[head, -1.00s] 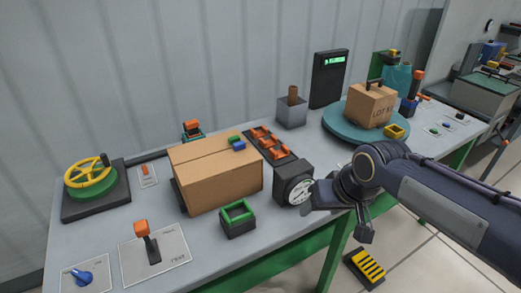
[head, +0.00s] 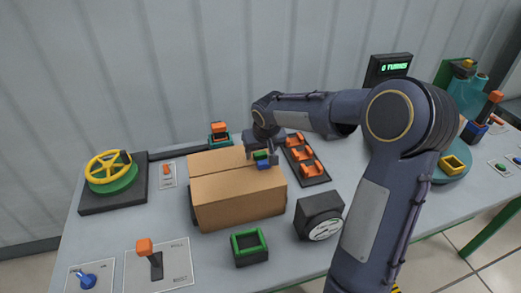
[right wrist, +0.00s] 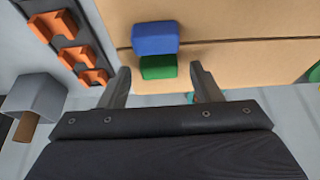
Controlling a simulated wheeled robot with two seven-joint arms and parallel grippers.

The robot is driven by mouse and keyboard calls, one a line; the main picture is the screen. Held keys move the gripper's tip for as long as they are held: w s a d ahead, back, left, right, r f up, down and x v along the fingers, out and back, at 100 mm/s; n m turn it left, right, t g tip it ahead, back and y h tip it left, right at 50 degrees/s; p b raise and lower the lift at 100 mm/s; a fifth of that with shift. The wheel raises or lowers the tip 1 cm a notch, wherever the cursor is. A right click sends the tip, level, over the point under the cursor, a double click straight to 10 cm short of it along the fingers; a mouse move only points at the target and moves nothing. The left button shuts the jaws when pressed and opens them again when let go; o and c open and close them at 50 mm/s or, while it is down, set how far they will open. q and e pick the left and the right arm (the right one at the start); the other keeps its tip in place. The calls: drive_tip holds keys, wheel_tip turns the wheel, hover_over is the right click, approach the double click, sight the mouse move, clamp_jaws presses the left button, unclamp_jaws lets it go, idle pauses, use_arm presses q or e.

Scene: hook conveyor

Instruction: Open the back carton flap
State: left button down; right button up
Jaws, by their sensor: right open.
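The closed brown carton (head: 235,200) stands on the table, its two top flaps meeting along a seam. A green tab (head: 260,155) sits on the back flap (head: 215,160), and a blue tab (head: 264,165) sits on the front flap, close together at the seam. In the right wrist view the green tab (right wrist: 158,68) lies between my fingertips and the blue tab (right wrist: 155,38) lies beyond them. My right gripper (head: 262,153) is open and points down over the green tab, with a gap on both sides of it. My left gripper is not in view.
An orange-clip rack (head: 306,160) stands right of the carton, and a black gauge (head: 319,215) and green-rimmed box (head: 249,247) stand in front. A yellow handwheel (head: 110,170) is at left. My right arm covers part of the table's right side.

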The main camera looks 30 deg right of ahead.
drive_tip(key=shift+f, duration=0.25)
drive_tip(key=shift+c, duration=0.2)
clamp_jaws()
